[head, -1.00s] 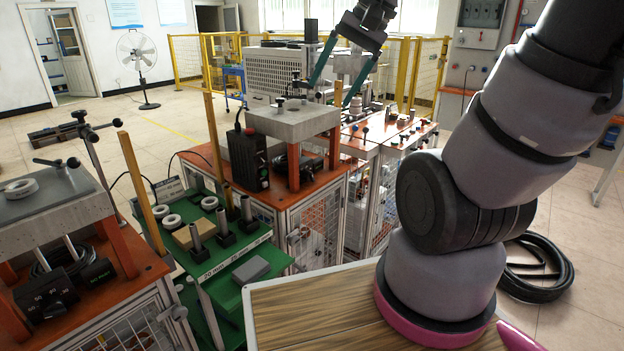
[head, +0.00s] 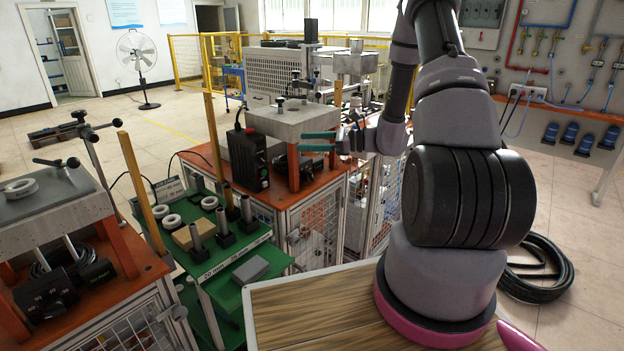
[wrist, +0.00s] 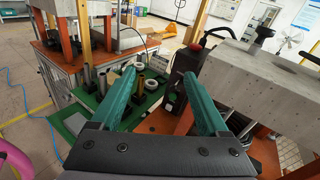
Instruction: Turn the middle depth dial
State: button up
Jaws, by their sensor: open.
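My gripper (head: 301,141) is open and empty, with two teal fingers pointing left beside the right edge of the grey slab (head: 290,120) on the middle station. In the wrist view, the spread fingers (wrist: 159,74) show with nothing between them up close. Under the slab, a dark dial-like part (head: 281,164) sits on the orange top; the slab's orange legs partly hide it, and I cannot read any marking. The gripper is above and right of it, apart from it. I cannot pick out this dial in the wrist view. The left station has black numbered dials (head: 46,295).
A black box (head: 247,160) with a cable stands by the slab; it also shows in the wrist view (wrist: 183,72). A green table (head: 225,268) holds rings and posts. Orange legs (head: 293,168) and upright wooden posts (head: 216,140) stand close by.

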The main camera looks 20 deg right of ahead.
jog(key=w+d+f+m+t+h, duration=0.25)
jog(key=d+f+m+t, duration=0.2)
jog(key=f, duration=0.35)
jog(key=m+t+h, duration=0.4)
jog(key=m, duration=0.3)
send_near(313, 178)
jog(key=shift+y, duration=0.25)
jog(key=x, duration=1)
jog(key=shift+w+f, duration=0.1)
jog(key=shift+w, duration=0.2)
jog(key=shift+c, duration=0.3)
grip_shut()
jog(key=shift+n, duration=0.25)
